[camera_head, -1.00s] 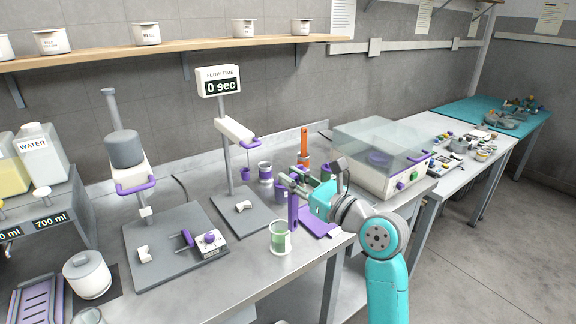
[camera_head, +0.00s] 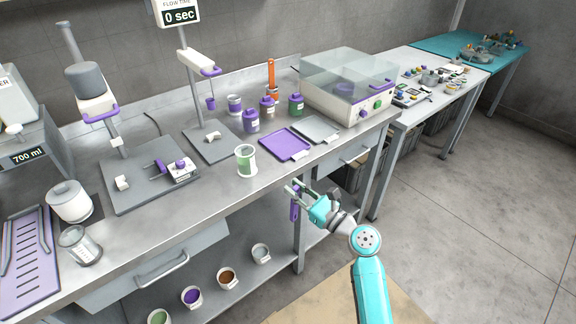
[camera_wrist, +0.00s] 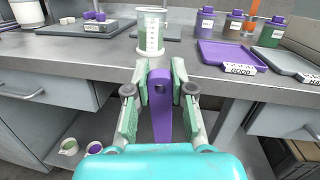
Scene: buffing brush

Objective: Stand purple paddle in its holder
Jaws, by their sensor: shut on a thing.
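My gripper (camera_head: 292,188) is shut on the purple paddle (camera_head: 295,210), in front of the bench edge. The paddle hangs below the fingers in the head view. In the wrist view the paddle (camera_wrist: 160,105) stands upright between both fingers (camera_wrist: 160,88), with a hole near its top. A clear beaker with green contents (camera_head: 246,160) stands on the bench near its front edge, beyond the paddle; it also shows in the wrist view (camera_wrist: 151,34). I cannot tell which thing is the paddle's holder.
A purple tray (camera_head: 284,145) and a grey tray (camera_head: 316,129) lie right of the beaker. Several lidded jars (camera_head: 251,122) stand behind them. A glass-covered machine (camera_head: 345,85) is further right. Cups (camera_head: 227,277) stand on the lower shelf. Floor at right is open.

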